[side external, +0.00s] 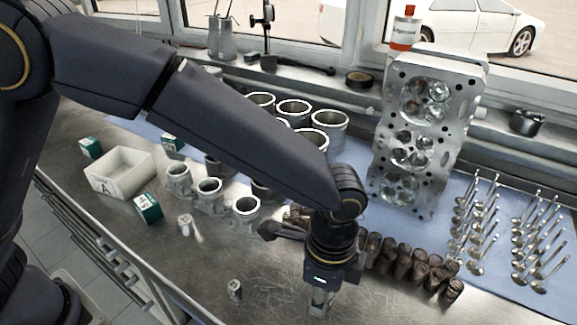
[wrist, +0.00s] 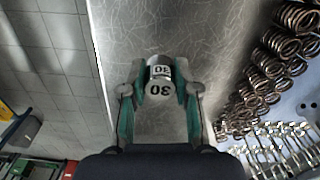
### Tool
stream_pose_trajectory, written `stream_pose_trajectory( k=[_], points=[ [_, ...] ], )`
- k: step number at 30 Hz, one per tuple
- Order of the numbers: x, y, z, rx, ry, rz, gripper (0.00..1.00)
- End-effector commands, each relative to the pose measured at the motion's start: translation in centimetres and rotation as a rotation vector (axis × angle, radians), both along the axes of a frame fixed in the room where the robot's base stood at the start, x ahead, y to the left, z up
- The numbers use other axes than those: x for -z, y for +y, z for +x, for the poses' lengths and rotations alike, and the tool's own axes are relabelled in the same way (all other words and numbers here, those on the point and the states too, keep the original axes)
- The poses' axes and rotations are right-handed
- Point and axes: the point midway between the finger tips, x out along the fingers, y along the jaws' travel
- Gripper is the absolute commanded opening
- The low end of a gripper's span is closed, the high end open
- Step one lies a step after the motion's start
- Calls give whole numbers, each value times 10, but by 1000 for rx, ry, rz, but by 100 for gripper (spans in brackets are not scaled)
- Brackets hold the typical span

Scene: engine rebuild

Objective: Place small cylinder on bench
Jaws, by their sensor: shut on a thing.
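A small silver cylinder (wrist: 159,72) marked "30" sits between the two teal fingers of my gripper (wrist: 158,92) in the wrist view. My gripper is shut on it. In the side view my gripper (side external: 319,298) points down over the front of the metal bench (side external: 275,285), and the cylinder is mostly hidden by the fingers. The bench also shows under the cylinder in the wrist view (wrist: 200,32). I cannot tell whether the cylinder touches the bench. Two other small cylinders stand on the bench, one near the front edge (side external: 235,290) and one farther left (side external: 185,225).
Valve springs (side external: 400,260) stand in rows right of my gripper. A white tray (side external: 120,172) and small green boxes (side external: 148,208) are at left. The front bench strip is mostly clear.

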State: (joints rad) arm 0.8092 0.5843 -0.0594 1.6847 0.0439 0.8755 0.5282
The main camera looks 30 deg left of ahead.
Motion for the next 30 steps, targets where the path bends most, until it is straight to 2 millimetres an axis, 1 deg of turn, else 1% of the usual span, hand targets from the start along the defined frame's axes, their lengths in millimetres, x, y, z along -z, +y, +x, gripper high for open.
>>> stream_pose_trajectory(
  k=[1,3,6,11,16,18,24,28,29,30],
  points=[
    [9,-5,5,1,0,-1,0],
    [17,-10,11,1,0,-1,0],
    [23,-14,16,0,-1,-3,0],
    [33,-18,22,0,-1,-2,0],
    [59,-17,20,0,1,0,0],
    [62,-18,21,0,-1,-3,0],
    [62,-18,21,0,-3,-4,0],
    [65,-18,21,0,-1,-3,0],
    [65,-17,21,0,-1,-2,33],
    [65,-17,21,0,-1,-2,37]
  ],
)
